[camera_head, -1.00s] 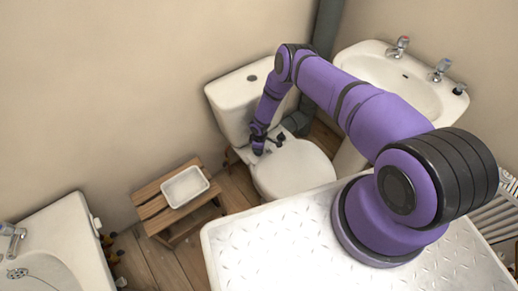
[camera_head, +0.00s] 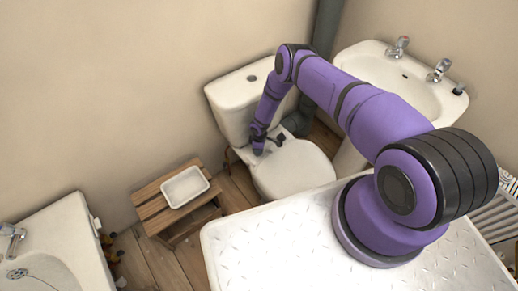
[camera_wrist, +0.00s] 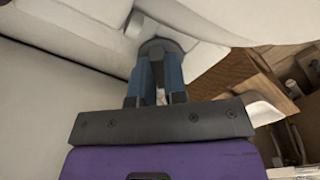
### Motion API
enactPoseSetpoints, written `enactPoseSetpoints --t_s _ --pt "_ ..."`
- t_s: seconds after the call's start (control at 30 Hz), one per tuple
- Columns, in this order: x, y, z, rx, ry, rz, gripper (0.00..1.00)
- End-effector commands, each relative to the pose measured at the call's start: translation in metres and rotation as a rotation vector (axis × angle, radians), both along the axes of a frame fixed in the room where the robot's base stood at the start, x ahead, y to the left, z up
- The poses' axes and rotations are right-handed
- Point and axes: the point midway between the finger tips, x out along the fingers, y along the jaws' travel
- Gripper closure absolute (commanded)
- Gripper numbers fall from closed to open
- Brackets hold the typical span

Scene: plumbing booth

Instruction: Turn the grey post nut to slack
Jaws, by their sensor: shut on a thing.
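The grey post nut (camera_wrist: 162,46) shows in the wrist view as a dark round piece at my fingertips, under the white toilet. A pale post (camera_wrist: 136,22) stands just beyond it. My gripper (camera_wrist: 158,72) has its two blue fingers shut on the nut, one on each side. The fingers hide much of the nut. In the head view my gripper (camera_head: 258,151) is low at the left side of the toilet (camera_head: 296,172), by the back of the seat. The nut cannot be made out there.
The cistern (camera_head: 240,98) stands close behind my wrist. A wooden step stool (camera_head: 152,208) with a white tray (camera_head: 184,187) is to the left. A washbasin (camera_head: 375,65) is at the right, and another white basin or tub (camera_head: 62,235) is at the lower left.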

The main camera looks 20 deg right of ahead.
Motion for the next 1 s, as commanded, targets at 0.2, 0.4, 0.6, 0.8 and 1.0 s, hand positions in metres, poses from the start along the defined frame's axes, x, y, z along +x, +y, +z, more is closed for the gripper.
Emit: enactPoseSetpoints --t_s 0.2,0.4,0.6,0.8,1.0 --pt "0.0001 0.0000 0.0001 0.000 0.000 0.000 1.00" --pt "0.0001 0.0000 0.0001 0.000 0.000 0.000 1.00" --pt "0.0001 0.0000 0.0001 0.000 0.000 0.000 0.62" --pt "0.0001 0.0000 0.0001 0.000 0.000 0.000 0.61" --pt "0.0008 0.0002 0.0053 0.000 -0.001 0.001 0.61"
